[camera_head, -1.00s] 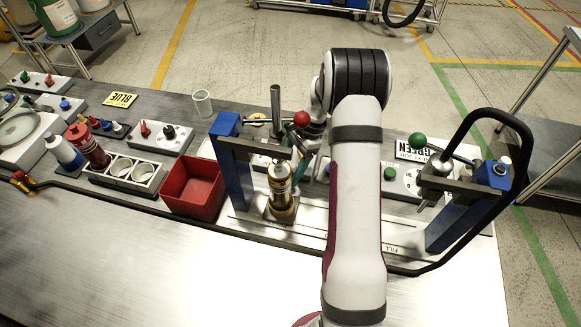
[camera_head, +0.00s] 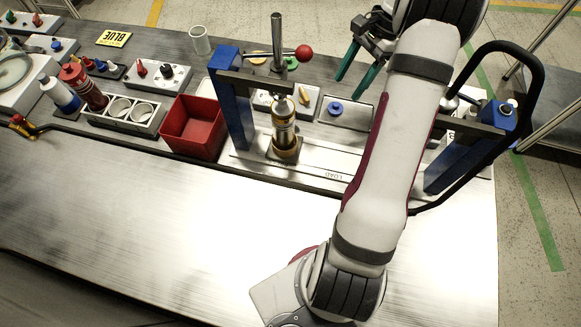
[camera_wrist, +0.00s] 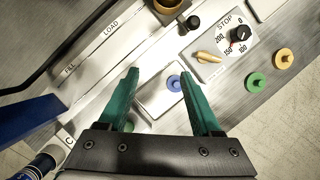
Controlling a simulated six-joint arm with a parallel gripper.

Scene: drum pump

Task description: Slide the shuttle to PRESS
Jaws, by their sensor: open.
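The shuttle (camera_head: 285,153) is a dark block on a pale metal rail (camera_head: 318,180). It carries an upright amber canister with a pale label (camera_head: 283,122). It stands under the crossbar of the left press (camera_head: 278,60), which has a red ball on its lever, left of the LOAD mark. In the wrist view, part of the shuttle (camera_wrist: 168,8) shows at the top edge. My gripper (camera_head: 357,72) is open and empty, with green fingers, raised right of the press. In the wrist view, my gripper (camera_wrist: 156,77) has its fingers apart around a view of a blue button.
A red bin (camera_head: 194,128) stands left of the press. The blue button (camera_head: 335,108) sits on a plate behind the rail. The right blue frame (camera_head: 455,160) is partly hidden by my arm. The front tabletop (camera_head: 200,220) is clear.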

